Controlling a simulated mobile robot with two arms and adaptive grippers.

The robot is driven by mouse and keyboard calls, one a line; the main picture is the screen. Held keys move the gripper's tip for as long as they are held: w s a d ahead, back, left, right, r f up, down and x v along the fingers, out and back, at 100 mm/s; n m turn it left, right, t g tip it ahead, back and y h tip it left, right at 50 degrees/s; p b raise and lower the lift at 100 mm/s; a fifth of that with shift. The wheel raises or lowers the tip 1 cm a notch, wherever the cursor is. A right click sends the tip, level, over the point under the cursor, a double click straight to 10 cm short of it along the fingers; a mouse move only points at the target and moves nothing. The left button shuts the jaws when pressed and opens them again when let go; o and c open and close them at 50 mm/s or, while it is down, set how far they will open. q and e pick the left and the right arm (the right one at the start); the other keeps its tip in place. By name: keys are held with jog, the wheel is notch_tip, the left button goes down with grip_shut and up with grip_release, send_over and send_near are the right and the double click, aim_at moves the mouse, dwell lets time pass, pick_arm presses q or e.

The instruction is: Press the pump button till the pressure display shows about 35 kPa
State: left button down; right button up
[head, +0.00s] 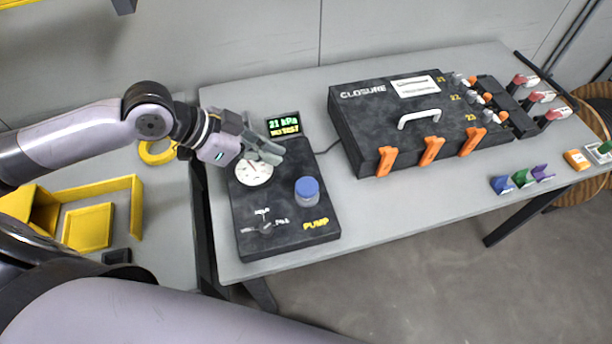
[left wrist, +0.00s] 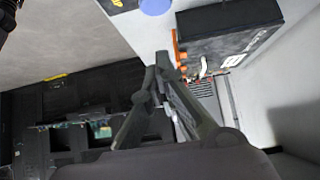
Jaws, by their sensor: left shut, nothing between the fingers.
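The pump unit (head: 285,240) is a dark box on the grey table, with yellow PUMP lettering. Its blue round button (head: 307,187) stands up on the right side; it also shows at the top edge of the left wrist view (left wrist: 155,6). The pressure display (head: 284,124) at the back reads 21 kPa in green, above a smaller yellow line. My left gripper (head: 277,156) is shut and empty above the back of the unit, up and left of the button and apart from it. Its fingers (left wrist: 163,66) meet in the left wrist view. My right gripper is out of view.
A white dial gauge (head: 254,173), partly covered by my left gripper, and a small lever (head: 264,229) are on the pump unit. The black CLOSURE box (head: 365,117) with orange latches (head: 431,151) stands to the right. Yellow trays (head: 89,227) lie left.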

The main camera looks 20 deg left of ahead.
pick_arm(q)
jog(key=p, duration=0.2)
send_over(305, 188)
notch_tip(305, 188, down, 7)
jog(key=shift+s+a+r, duration=0.15)
jog(key=shift+r, duration=0.05)
notch_tip(305, 188, down, 4)
jog(key=shift+r, duration=0.2)
jog(key=shift+f+p, duration=0.3)
jog(key=shift+f, duration=0.2)
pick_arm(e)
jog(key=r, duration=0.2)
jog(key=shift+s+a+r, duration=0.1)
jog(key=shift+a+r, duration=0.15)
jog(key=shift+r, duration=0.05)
